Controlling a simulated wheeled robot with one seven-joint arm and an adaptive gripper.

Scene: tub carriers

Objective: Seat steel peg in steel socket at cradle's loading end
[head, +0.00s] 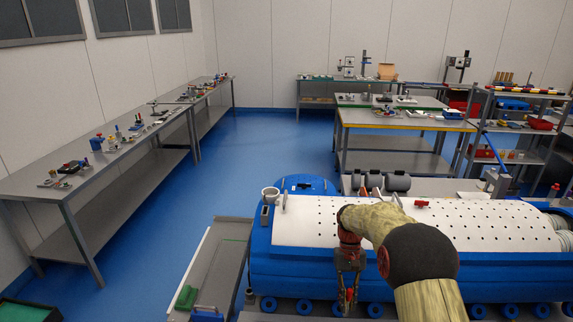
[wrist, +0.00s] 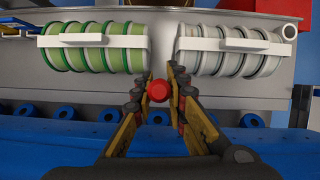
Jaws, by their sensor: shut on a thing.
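My gripper (head: 347,296) points down at the near side of the blue cradle (head: 262,262), in front of its row of blue rollers. In the wrist view its fingers (wrist: 156,84) are closed around a small round red-ended thing (wrist: 158,91). The rest of that thing is hidden, so I cannot tell whether it is the steel peg. A pale open cup-like fitting (head: 270,194) stands at the cradle's left end, with a thin upright metal piece (head: 284,202) beside it. I cannot tell which fitting is the steel socket.
A white perforated cover (head: 310,228) lies along the cradle. In the wrist view, green rings (wrist: 88,58) and pale rings (wrist: 222,62) sit beyond my fingers. A long grey bench (head: 110,160) stands at the left. The blue floor (head: 215,185) between is clear.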

